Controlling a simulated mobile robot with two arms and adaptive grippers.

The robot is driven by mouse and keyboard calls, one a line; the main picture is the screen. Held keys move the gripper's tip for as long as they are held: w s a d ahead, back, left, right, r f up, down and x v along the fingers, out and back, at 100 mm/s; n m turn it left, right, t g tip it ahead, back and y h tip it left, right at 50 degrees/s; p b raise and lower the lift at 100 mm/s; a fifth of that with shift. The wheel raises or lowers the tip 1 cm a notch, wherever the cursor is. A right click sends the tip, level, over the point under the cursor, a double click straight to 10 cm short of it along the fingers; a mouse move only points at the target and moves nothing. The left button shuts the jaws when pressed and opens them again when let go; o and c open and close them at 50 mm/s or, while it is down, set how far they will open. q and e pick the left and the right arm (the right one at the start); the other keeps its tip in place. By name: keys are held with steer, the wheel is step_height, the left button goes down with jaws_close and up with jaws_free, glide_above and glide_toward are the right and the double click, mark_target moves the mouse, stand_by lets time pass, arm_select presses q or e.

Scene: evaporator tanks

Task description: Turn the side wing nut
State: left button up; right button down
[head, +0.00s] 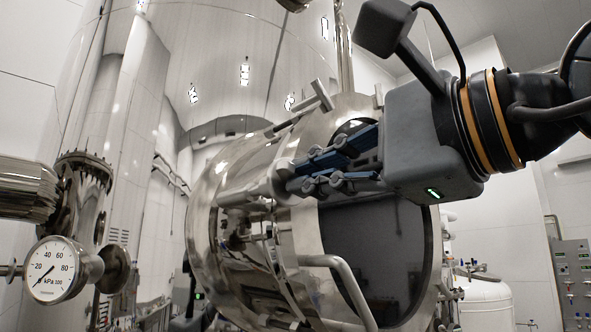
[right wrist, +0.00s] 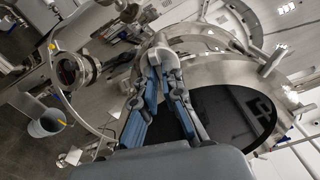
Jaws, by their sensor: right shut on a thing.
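The side wing nut (head: 273,184) is a metal piece at the rim of the round steel tank door (head: 310,235). My right gripper (head: 288,178) comes in from the right and is shut on the wing nut. Its blue-padded fingers hide part of the nut. In the right wrist view the fingertips (right wrist: 162,52) close together around the grey metal nut (right wrist: 160,40). The nut's exact angle is hard to tell. My left gripper is not seen clearly in either view.
Another T-shaped wing nut (head: 320,96) stands higher on the rim. A bent metal handle (head: 345,285) and a dark glass window (head: 375,255) are below my right gripper. A pressure gauge (head: 55,270) is at left; a control panel (head: 572,280) is at far right.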

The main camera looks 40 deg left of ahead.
steer(key=shift+f, duration=0.1)
steer(key=shift+n, duration=0.3)
steer(key=shift+n+p, duration=0.4)
steer(key=shift+n, duration=0.6)
steer(key=shift+n+p, duration=0.3)
steer(key=shift+n, duration=0.5)
steer(key=c, duration=1.4)
jaws_free()
